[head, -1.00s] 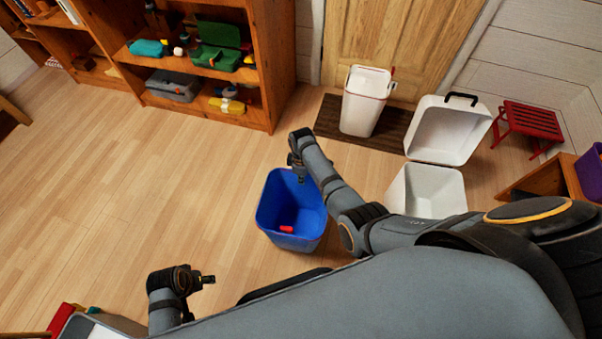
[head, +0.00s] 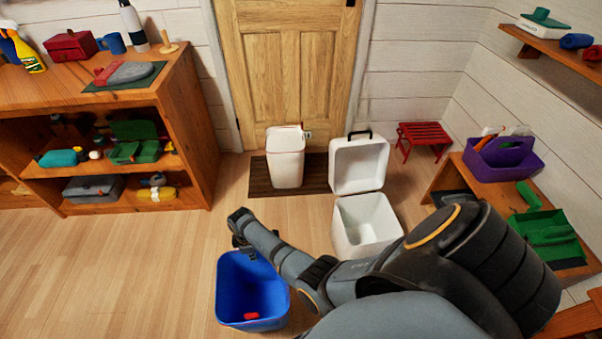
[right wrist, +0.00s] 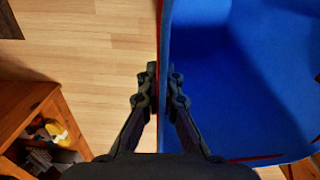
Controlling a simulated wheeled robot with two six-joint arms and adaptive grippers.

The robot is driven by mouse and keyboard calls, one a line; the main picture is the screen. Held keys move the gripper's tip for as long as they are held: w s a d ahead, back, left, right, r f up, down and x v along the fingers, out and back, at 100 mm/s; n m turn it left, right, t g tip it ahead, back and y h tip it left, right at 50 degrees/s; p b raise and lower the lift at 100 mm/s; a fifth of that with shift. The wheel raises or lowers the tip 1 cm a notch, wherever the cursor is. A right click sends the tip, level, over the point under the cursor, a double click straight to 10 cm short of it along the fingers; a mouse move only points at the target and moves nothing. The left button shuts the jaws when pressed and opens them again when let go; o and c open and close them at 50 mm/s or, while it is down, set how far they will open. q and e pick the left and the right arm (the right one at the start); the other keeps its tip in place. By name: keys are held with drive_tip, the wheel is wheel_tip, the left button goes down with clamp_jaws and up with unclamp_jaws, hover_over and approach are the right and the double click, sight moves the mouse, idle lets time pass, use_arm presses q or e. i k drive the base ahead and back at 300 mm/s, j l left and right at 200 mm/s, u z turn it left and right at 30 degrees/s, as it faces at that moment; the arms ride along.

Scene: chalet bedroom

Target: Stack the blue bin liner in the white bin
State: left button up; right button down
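The blue bin liner (head: 252,290) is an open-topped blue tub in front of me, with a small red patch low on its near side. My right gripper (head: 243,247) is at its far left rim. In the right wrist view the two fingers (right wrist: 160,100) are close together on either side of the liner's wall (right wrist: 215,100), pinching it. I cannot tell whether the liner touches the floor. The white bin (head: 286,163) stands upright on a dark doormat before the door, beyond the liner and apart from it. My left gripper is out of view.
An open white box (head: 364,225) with its lid (head: 358,165) raised stands right of the white bin. A wooden shelf unit (head: 190,130) is on the left. A red stool (head: 423,140) and a low bench with a purple caddy (head: 500,158) are on the right. Floor at left is clear.

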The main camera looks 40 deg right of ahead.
sight(356, 243)
drive_tip(key=k+l+z, duration=0.2)
drive_tip(key=l, duration=0.15)
drive_tip(key=k+l+z, duration=0.25)
drive_tip(key=l, duration=0.15)
drive_tip(key=k+l+z, duration=0.2)
drive_tip(key=l, duration=0.2)
drive_tip(key=i+j, duration=0.05)
drive_tip(key=i, duration=0.05)
